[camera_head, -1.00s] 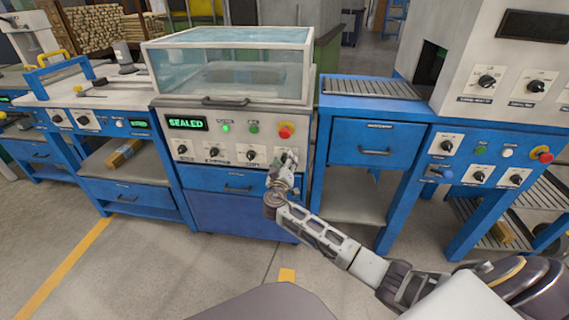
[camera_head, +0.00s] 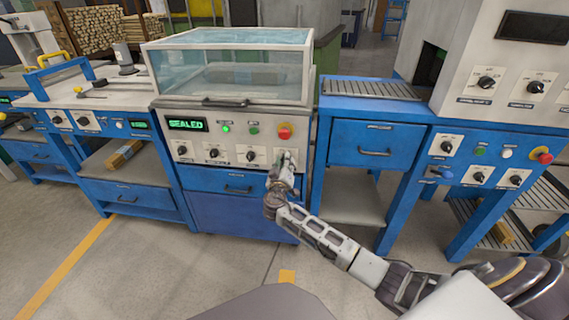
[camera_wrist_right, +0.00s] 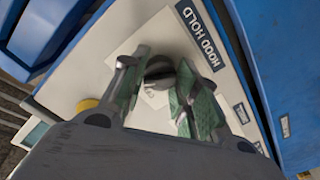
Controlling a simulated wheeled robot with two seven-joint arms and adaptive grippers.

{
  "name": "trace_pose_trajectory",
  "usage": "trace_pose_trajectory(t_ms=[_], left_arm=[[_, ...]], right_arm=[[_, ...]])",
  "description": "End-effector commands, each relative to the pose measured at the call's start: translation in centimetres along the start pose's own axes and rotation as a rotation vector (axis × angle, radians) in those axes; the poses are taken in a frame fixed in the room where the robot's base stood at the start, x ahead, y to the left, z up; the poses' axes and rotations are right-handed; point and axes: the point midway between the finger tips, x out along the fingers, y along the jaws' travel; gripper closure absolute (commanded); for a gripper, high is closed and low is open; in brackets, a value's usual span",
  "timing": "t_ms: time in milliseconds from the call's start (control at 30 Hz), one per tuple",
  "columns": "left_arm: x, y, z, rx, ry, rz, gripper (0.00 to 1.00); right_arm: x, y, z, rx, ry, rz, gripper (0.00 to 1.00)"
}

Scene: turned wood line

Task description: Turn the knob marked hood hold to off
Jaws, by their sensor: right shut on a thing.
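The knob marked hood hold (camera_wrist_right: 159,68) is dark and round on a pale panel in the right wrist view. Its label plate (camera_wrist_right: 200,37) reads HOOD HOLD. My right gripper (camera_wrist_right: 161,76) has its green-padded fingers on either side of the knob and is shut on it. In the head view my right gripper (camera_head: 284,163) is at the right end of the knob row and hides this knob. The off mark cannot be read. My left gripper is not in view.
The machine's front panel (camera_head: 230,141) has other dark knobs, a green display (camera_head: 187,124) reading SEALED, and a red button (camera_head: 285,131) just above my gripper. A clear hood (camera_head: 230,65) covers the top. A blue drawer bench (camera_head: 375,150) stands to the right.

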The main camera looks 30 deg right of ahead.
Motion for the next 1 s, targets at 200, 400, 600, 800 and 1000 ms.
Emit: trace_pose_trajectory(t_ms=[200,400,600,800,1000], left_arm=[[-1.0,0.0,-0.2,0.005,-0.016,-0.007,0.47],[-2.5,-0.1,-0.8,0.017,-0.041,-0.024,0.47],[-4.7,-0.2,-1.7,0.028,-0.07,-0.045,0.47],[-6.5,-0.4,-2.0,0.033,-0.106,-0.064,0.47],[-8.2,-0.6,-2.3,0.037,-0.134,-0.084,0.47]], right_arm=[[0.0,0.1,-0.1,-0.08,0.001,0.0,0.94],[0.0,0.1,-0.2,-0.209,0.0,-0.001,0.94],[0.0,0.0,-0.2,-0.373,0.0,-0.001,0.94],[0.0,0.0,-0.2,-0.513,0.001,-0.001,0.94],[0.0,0.0,-0.2,-0.627,0.001,-0.001,0.94]])
